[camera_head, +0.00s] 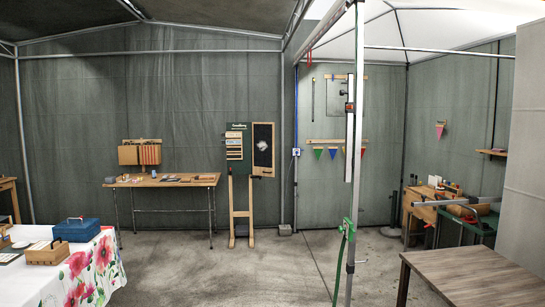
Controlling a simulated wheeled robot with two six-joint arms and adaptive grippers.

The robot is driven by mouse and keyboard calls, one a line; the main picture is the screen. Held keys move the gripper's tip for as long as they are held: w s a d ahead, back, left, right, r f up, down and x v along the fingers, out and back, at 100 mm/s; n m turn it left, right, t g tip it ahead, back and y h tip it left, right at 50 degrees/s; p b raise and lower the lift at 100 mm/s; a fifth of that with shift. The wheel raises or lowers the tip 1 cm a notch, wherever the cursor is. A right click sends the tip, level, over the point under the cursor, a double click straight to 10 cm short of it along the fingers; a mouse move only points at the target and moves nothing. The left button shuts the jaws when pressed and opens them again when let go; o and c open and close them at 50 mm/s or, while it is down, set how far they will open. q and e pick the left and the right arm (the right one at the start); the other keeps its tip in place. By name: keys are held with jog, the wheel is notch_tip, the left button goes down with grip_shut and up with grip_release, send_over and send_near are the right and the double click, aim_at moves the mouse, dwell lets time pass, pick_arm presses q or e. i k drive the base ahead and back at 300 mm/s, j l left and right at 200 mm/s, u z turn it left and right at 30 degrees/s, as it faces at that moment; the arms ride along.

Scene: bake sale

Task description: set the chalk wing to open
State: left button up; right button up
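A dark chalk panel in a wooden frame, which looks like the chalk wing (263,149), stands at the back wall in the head view. It has a pale smudge in its middle. It sits just right of a dark green sign board (237,142) with pale strips, on a wooden easel (241,211). The panel faces mostly toward me, out to the side of the board. Its hinge is too small to make out, so its exact angle is unclear. Neither of my grippers is in view.
A table (205,180) with small goods stands left of the easel. A flowered cloth table (95,264) with a blue box (76,229) is at near left. A brown table (473,276) is at near right. A tent pole (351,200) rises right of centre. Open floor (240,275) lies between.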

aim_at(263, 132)
jog(key=i+j+u, duration=0.1)
jog(key=i+u, duration=0.4)
jog(key=i, duration=4.7)
